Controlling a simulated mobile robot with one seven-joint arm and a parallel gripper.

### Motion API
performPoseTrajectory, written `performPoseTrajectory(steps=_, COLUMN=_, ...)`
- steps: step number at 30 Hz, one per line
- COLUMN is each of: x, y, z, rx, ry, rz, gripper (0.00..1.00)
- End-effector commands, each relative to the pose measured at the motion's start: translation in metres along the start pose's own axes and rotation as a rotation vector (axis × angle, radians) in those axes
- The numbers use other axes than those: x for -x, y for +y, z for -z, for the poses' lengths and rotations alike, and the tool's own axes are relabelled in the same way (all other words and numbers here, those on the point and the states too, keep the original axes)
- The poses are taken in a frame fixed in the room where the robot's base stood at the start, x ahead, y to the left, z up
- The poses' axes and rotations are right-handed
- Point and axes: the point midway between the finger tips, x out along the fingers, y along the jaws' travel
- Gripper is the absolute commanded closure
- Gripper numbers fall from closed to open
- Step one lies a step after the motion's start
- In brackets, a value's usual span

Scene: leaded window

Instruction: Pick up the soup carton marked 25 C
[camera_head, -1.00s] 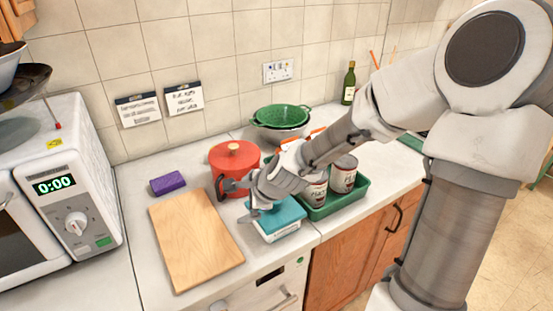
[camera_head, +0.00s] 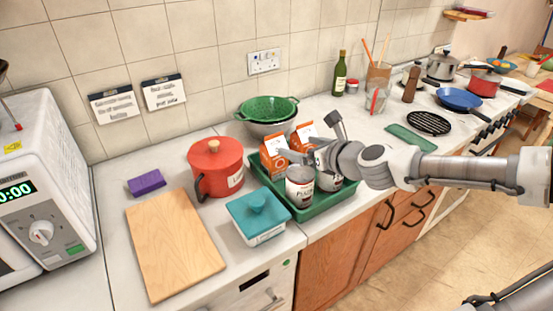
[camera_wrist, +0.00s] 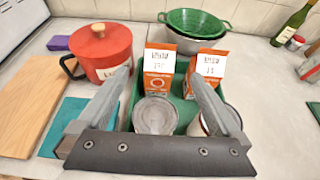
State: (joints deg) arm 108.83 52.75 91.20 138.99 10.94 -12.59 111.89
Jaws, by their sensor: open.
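Two orange and white soup cartons stand at the back of a green tray (camera_head: 312,211). The left carton (camera_head: 273,158) and right carton (camera_head: 304,135) also show in the wrist view, left (camera_wrist: 159,72) and right (camera_wrist: 208,70). Each has a white label on top; the print is too small to read surely, though the left one may read 25 C. My gripper (camera_wrist: 158,82) is open and empty, above the tray, fingers pointing toward the cartons. In the head view my gripper (camera_head: 316,140) partly hides the right carton. Contact with either carton cannot be told.
Two cans, one left (camera_head: 299,190) and one right (camera_wrist: 225,119), stand at the tray's front, below my gripper. A red pot (camera_head: 216,170) and a teal-lidded box (camera_head: 257,215) are left of the tray. A green colander (camera_head: 270,108) is behind. A bottle (camera_head: 339,73) stands at the back right.

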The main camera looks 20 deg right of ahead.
Motion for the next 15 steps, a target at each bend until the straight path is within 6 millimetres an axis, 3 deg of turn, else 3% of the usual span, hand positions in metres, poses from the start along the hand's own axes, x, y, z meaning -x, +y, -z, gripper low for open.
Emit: performPoseTrajectory(steps=15, x=-0.072, y=0.001, z=0.002, rx=0.004, ry=0.002, rz=-0.003, gripper=0.0)
